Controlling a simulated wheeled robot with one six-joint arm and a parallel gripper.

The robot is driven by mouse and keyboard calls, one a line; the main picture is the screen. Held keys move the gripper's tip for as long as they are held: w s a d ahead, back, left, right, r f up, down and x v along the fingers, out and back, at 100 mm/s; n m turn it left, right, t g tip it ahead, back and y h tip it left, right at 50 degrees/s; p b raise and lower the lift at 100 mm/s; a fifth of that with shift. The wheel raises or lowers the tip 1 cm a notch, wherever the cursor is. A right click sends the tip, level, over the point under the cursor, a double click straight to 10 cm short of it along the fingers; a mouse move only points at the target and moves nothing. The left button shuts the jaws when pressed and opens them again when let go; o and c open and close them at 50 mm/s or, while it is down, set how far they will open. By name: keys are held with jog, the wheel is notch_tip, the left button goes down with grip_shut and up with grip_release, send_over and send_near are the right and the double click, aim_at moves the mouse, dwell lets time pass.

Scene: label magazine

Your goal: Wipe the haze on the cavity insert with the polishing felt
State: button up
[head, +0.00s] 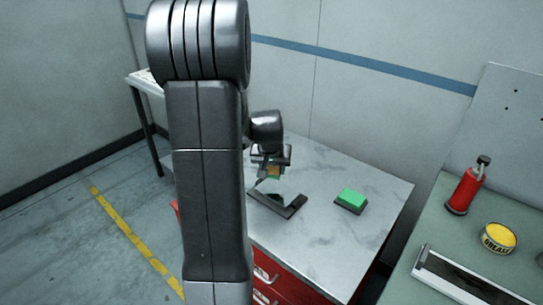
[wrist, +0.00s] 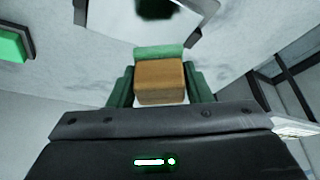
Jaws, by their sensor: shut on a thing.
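The polishing felt (head: 273,171) is a tan block with a pale green pad at its far end. My gripper (head: 271,163) is shut on the block, which sits between its two fingers in the wrist view (wrist: 160,85). The cavity insert (head: 286,190) is a bright, mirror-like plate in a dark frame on the marble-topped cabinet. It also shows at the top of the wrist view (wrist: 112,18), cut off by the edge. A dark green patch (wrist: 155,7) shows on its face. The felt is close to the insert; I cannot tell whether they touch.
A green block on a dark base (head: 350,199) stands right of the insert. The marble top (head: 375,215) is otherwise mostly clear. On the green bench at right are a red bottle (head: 465,188), a yellow grease tin (head: 498,238) and a long dark tray (head: 465,280).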

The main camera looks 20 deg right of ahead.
jog(key=shift+r+p, duration=0.8)
jog(key=shift+r, duration=0.9)
